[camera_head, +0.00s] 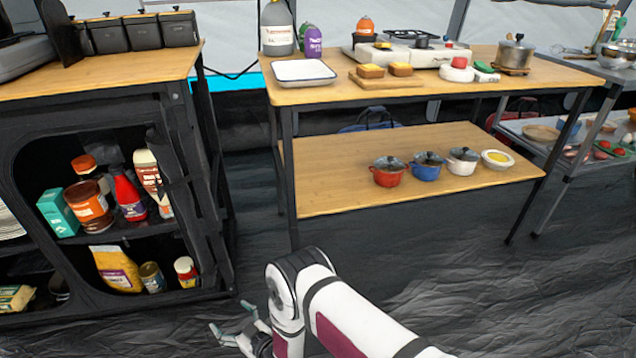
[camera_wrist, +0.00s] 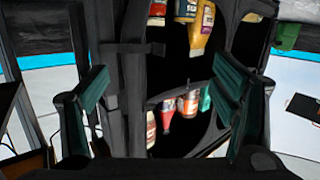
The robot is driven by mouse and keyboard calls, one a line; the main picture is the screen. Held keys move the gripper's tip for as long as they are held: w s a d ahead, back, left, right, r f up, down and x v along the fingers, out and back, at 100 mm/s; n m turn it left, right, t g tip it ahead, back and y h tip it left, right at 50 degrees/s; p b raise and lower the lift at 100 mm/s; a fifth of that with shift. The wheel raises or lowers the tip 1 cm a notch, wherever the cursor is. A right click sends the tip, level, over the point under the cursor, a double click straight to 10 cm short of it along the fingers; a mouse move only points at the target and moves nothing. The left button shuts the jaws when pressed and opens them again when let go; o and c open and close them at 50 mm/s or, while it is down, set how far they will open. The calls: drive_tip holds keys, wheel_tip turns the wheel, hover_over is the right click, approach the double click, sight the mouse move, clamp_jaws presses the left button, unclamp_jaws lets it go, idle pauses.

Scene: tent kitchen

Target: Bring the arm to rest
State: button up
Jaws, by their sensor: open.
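My gripper (camera_head: 232,338) is low in the head view, above the dark floor (camera_head: 420,290) and just right of the black shelf cabinet (camera_head: 215,170). Its fingers are spread, with nothing between them. My white arm crosses the bottom middle of the head view. In the wrist view, my gripper (camera_wrist: 165,110) shows two green-padded fingers standing apart. Between and beyond them is the cabinet's open shelf, which appears upside down. The gripper looks apart from the cabinet, but the exact gap is hard to tell.
The cabinet holds a red bottle (camera_head: 130,195), jars and a yellow bag (camera_head: 117,268). A wooden two-tier table (camera_head: 330,190) stands behind, with a red pot (camera_head: 388,172), a blue pot (camera_head: 428,167) and a stove (camera_head: 430,55). A metal rack (camera_head: 565,165) stands right. The floor at lower right is clear.

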drive_tip(key=w+d+r+m+h, duration=0.1)
drive_tip(key=w+d+r+h, duration=0.1)
drive_tip(key=w+r, duration=0.6)
drive_tip(key=w+d+r+h, duration=0.25)
drive_tip(key=w+r, duration=0.35)
drive_tip(key=r, duration=0.4)
drive_tip(key=s+d+r+m+g+h, duration=0.1)
drive_tip(key=d+r+m+g+h, duration=0.3)
drive_tip(key=d+r, duration=1.5)
drive_tip(key=s+d+r+m+g+h, duration=0.1)
drive_tip(key=s+d+r+h, duration=0.1)
drive_tip(key=s+d+r, duration=0.65)
drive_tip(key=s+d+r+m+g+h, duration=0.15)
drive_tip(key=s+d+r, duration=0.45)
drive_tip(key=s, duration=0.6)
drive_tip(key=s+d+r+m+g, duration=0.1)
drive_tip(key=s+d+g, duration=0.15)
drive_tip(key=s, duration=1.15)
drive_tip(key=s+d+r+m+g, duration=0.15)
drive_tip(key=s+d, duration=0.25)
drive_tip(key=s, duration=0.9)
wheel_tip(320, 180, up, 39)
drive_tip(key=t+p, duration=0.4)
drive_tip(key=p, duration=3.3)
drive_tip(key=shift+s+f+p, duration=0.15)
drive_tip(key=shift+s+p, duration=0.1)
drive_tip(key=shift+p, duration=0.1)
drive_tip(key=shift+a+t, duration=0.1)
drive_tip(key=shift+t, duration=0.15)
